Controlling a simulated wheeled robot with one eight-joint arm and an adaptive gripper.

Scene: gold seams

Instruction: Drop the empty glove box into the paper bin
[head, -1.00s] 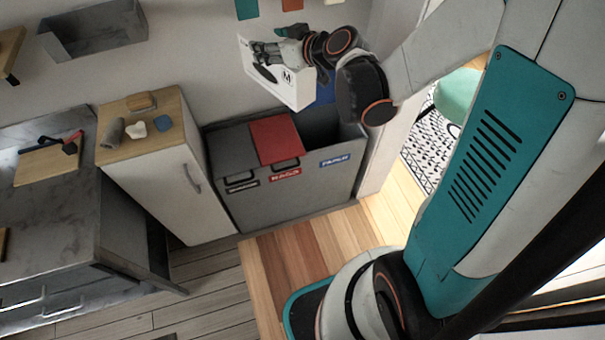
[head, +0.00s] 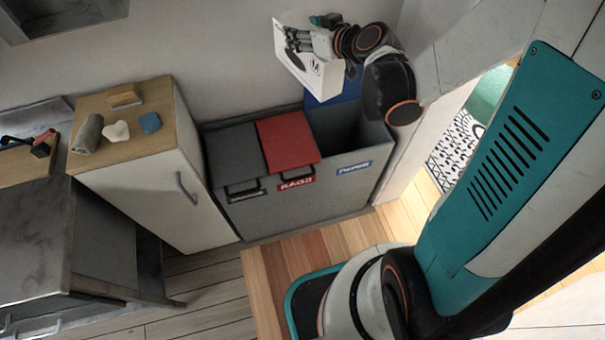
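The glove box (head: 318,72) is white with a dark print and hangs tilted from my gripper (head: 300,42). My gripper appears shut on its upper part; the exact finger contact is too small to see. The box is in front of the wall, above the back of the paper bin (head: 352,184). That bin is the right compartment of a grey sorting unit, with a blue label. Its blue lid (head: 336,92) stands raised and its dark opening shows. The box hides part of the lid. The inside bottom of the bin is hidden.
Left of the paper bin are a shut red lid (head: 287,140) and a shut grey lid (head: 236,155). A white cabinet (head: 150,180) with a rolled cloth (head: 88,134) and small items stands further left. A door frame is close on the right.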

